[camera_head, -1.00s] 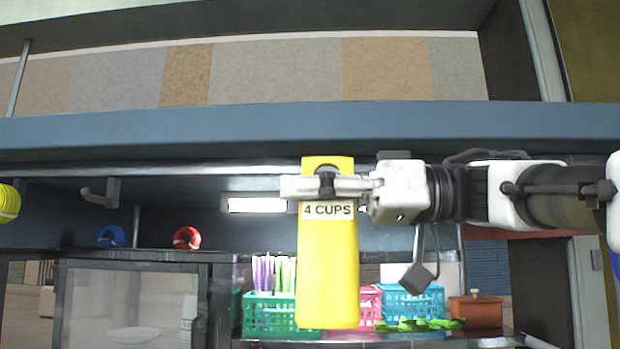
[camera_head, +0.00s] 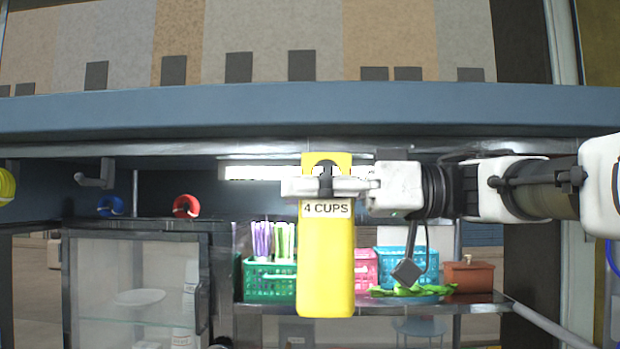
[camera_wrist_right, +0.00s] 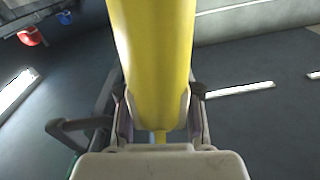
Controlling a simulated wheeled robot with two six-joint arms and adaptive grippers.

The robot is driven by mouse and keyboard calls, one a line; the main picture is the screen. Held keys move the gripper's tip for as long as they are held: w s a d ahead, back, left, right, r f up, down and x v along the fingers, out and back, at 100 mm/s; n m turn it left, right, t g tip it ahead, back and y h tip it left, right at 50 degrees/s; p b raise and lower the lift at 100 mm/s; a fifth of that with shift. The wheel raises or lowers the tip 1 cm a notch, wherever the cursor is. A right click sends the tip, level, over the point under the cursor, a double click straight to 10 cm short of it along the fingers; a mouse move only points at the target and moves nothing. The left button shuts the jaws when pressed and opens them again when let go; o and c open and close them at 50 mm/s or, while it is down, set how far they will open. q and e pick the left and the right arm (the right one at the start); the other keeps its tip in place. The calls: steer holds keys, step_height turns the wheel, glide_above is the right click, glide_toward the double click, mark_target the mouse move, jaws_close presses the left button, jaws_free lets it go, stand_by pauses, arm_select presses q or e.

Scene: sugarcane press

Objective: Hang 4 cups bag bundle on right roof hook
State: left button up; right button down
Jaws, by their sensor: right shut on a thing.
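The yellow bag bundle labelled "4 CUPS" (camera_head: 327,260) hangs upright at the middle of the head view, with a hole near its top edge. My right gripper (camera_head: 326,187) is shut on its upper part, just below the hole. In the right wrist view the yellow bundle (camera_wrist_right: 155,60) stands between the fingers (camera_wrist_right: 158,115). A grey roof hook (camera_head: 95,176) is under the roof at the left. A dark bracket-like shape (camera_wrist_right: 72,128) shows beside the gripper in the wrist view; I cannot tell whether it is the right hook. My left gripper is not in view.
The blue roof beam (camera_head: 230,110) crosses above the bundle. Behind and below are a green basket (camera_head: 268,280) with straws, a pink basket (camera_head: 366,268), a brown box (camera_head: 468,277) and a glass cabinet (camera_head: 135,290). Red (camera_head: 186,206) and blue (camera_head: 110,205) round things sit on the cabinet.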

steer(key=w+f+p, duration=0.1)
steer(key=w+p, duration=0.1)
steer(key=w, duration=0.5)
steer(key=shift+f, duration=0.3)
stand_by(0.6)
